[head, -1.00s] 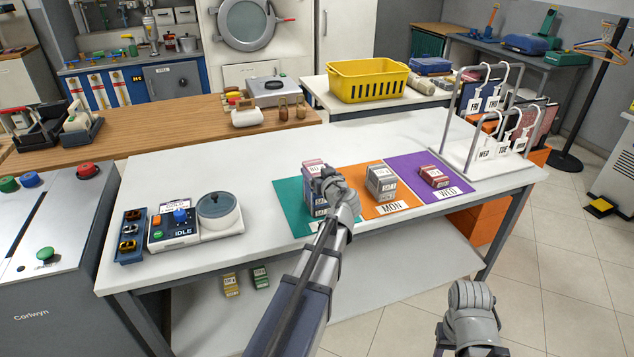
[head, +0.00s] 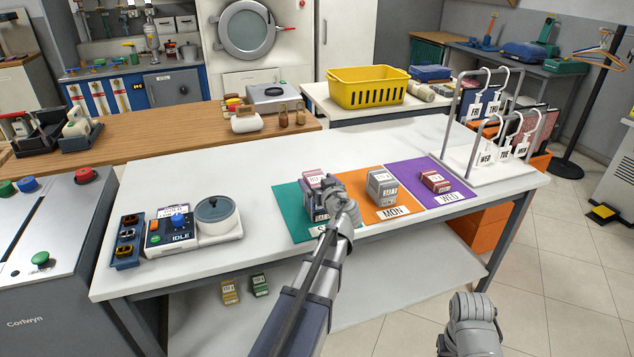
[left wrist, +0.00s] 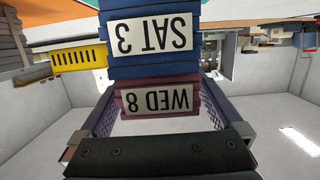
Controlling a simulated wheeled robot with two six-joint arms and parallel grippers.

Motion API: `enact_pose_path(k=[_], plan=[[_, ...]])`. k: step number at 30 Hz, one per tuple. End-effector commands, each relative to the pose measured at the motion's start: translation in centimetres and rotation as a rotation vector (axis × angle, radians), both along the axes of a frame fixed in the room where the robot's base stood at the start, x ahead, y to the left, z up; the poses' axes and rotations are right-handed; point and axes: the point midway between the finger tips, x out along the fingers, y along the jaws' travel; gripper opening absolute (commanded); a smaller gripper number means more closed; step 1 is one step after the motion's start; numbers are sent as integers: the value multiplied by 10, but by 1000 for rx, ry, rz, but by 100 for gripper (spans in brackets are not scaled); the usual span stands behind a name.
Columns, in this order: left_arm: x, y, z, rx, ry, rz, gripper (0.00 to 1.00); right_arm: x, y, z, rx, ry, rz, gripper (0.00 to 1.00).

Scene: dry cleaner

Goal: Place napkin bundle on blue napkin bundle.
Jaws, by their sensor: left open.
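A pink-maroon napkin bundle (head: 314,179) labelled WED 8 sits on the blue napkin bundle (head: 319,213), at the teal mat (head: 288,204). In the left wrist view, which is upside down, the maroon bundle (left wrist: 195,111) meets the blue bundle labelled SAT 3 (left wrist: 150,68), and they look nearly aligned. My left gripper (head: 324,193) is open, with one finger on each side of the maroon bundle.
A grey bundle stack (head: 381,187) stands on the orange MON mat (head: 372,212), close right of my gripper. A red bundle (head: 435,181) lies on the purple WED mat (head: 405,170). A label rack (head: 470,160) stands at the right. The table left of the teal mat is clear up to the control box (head: 172,231).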

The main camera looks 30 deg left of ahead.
Motion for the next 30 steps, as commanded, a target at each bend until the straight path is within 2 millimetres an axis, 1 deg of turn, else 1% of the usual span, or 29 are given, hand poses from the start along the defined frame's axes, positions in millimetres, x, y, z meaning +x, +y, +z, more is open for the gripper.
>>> enact_pose_path(k=[2, 5, 12, 19, 24, 30], plan=[[0, 0, 4, 0, 0, 0, 100, 0, 0, 4, 0, 0, 0, 50], [-9, -9, 6, 0, 0, -2, 100, 0, 0, 6, 0, 0, 0, 50], [-42, -47, 17, 0, 0, -4, 100, 0, 0, 17, 0, 0, 0, 50], [-66, -76, 24, 0, 0, -3, 100, 0, 0, 24, 0, 0, 0, 50], [-75, -87, 26, 0, 0, -1, 100, 0, 0, 26, 0, 0, 0, 50], [-77, -90, 27, 0, 0, 0, 100, 0, 0, 27, 0, 0, 0, 50]])
